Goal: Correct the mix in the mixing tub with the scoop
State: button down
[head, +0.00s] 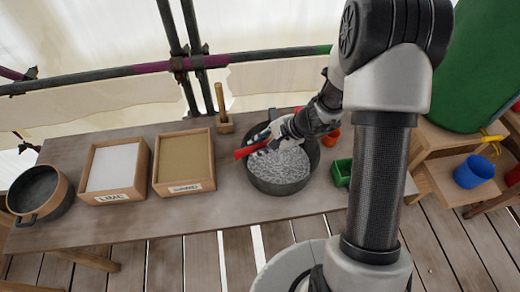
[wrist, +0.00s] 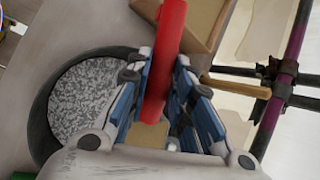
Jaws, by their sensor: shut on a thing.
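The mixing tub (head: 279,188) is a dark round tub on the bench, filled with a speckled grey-white mix (head: 280,168). In the wrist view the tub (wrist: 40,125) and its mix (wrist: 95,95) lie left of my fingers. My gripper (head: 268,140) is over the tub's upper left part, shut on a red bar, which appears to be the scoop's handle (head: 247,151). In the wrist view the handle (wrist: 168,50) passes between the blue-padded fingers of my gripper (wrist: 165,75). I cannot make out the scoop's bowl.
Left of the tub stand a sand box (head: 184,187) with tan fill and a lime box (head: 112,195) with white fill. A dark pot (head: 38,192) is at far left.

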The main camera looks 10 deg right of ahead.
jog(key=shift+s+d+f+t+y+b, duration=0.25)
jog(key=shift+t+b, duration=0.35)
jog(key=shift+b, duration=1.9)
jog(key=t+b, duration=0.1)
jog(key=b, duration=0.3)
jog(key=t+y+b, duration=0.1)
jog(key=b, duration=0.3)
jog(key=shift+s+f+n+t, duration=0.25)
jog(key=shift+s+n+t, duration=0.05)
jog(key=shift+s, duration=0.1)
jog(key=shift+f+y+b, duration=0.1)
jog(key=shift+y+b, duration=0.25)
jog(key=shift+b, duration=0.65)
jog(key=t+y, duration=0.1)
jog(key=t, duration=0.1)
jog(key=t+y, duration=0.1)
jog(key=t, duration=0.1)
jog(key=s+f+t, duration=0.1)
jog(key=shift+s+d+n+t+y, duration=0.1)
jog(key=shift+d+n+t+y, duration=0.1)
jog(key=shift+n+t+y, duration=0.15)
jog(key=shift+r, duration=0.1)
